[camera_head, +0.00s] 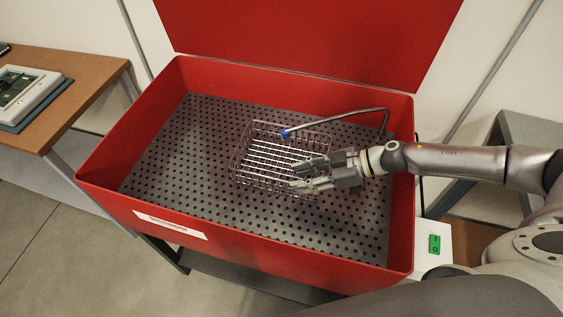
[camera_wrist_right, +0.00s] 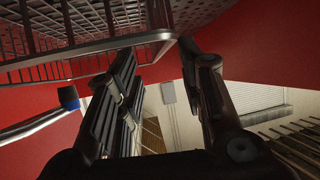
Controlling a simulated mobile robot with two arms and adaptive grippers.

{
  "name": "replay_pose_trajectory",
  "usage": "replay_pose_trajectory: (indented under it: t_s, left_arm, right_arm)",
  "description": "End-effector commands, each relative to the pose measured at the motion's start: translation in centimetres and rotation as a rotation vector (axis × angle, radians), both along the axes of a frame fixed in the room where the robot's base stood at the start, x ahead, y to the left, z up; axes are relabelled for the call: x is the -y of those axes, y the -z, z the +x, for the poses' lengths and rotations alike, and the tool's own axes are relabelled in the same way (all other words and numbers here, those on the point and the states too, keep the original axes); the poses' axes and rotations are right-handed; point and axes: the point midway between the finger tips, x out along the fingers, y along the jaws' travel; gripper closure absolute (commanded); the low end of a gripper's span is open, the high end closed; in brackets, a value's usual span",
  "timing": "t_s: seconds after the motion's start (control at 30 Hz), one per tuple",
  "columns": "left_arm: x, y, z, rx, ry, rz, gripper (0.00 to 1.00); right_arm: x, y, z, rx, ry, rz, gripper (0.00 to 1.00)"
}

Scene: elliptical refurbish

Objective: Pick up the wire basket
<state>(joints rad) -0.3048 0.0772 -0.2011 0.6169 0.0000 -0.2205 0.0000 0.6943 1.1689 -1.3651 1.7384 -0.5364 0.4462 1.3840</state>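The wire basket (camera_head: 262,158) is a shallow metal grid basket standing on the perforated grey floor of a red tub. My right gripper (camera_head: 299,174) reaches in from the right, at the basket's right side, with its fingers over that side. Its two fingers are spread apart. In the right wrist view, the fingers (camera_wrist_right: 160,55) are open, and the basket's rim (camera_wrist_right: 60,58) runs across the top close to the fingertips. I cannot tell whether they touch the wire. The arm and gripper hide part of the basket's right side. My left gripper is not in view.
The red tub (camera_head: 110,165) has raised walls around the basket and an upright red lid (camera_head: 310,35) behind. A bent metal spout with a blue tip (camera_head: 286,133) hangs over the basket's back edge. A wooden table (camera_head: 75,105) stands left.

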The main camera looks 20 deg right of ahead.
Motion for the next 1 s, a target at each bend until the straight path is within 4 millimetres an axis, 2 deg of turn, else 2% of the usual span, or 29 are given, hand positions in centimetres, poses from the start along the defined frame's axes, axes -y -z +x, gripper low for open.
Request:
replay_pose_trajectory:
  t_s: [0.17, 0.47, 0.77, 1.0]
  left_arm:
    - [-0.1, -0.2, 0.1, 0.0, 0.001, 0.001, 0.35]
    - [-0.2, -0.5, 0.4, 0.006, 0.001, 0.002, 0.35]
    - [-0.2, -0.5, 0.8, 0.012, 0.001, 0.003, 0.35]
    - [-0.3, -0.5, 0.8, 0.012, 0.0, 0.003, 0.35]
  right_arm:
    - [-1.1, 0.6, 0.4, 0.0, 0.0, 0.001, 0.64]
    - [-4.5, 2.6, 1.9, 0.0, 0.0, 0.001, 0.64]
    - [-4.8, 2.9, 2.0, 0.001, 0.003, -0.001, 0.64]
    - [-4.8, 2.9, 2.0, 0.001, 0.002, 0.0, 0.94]
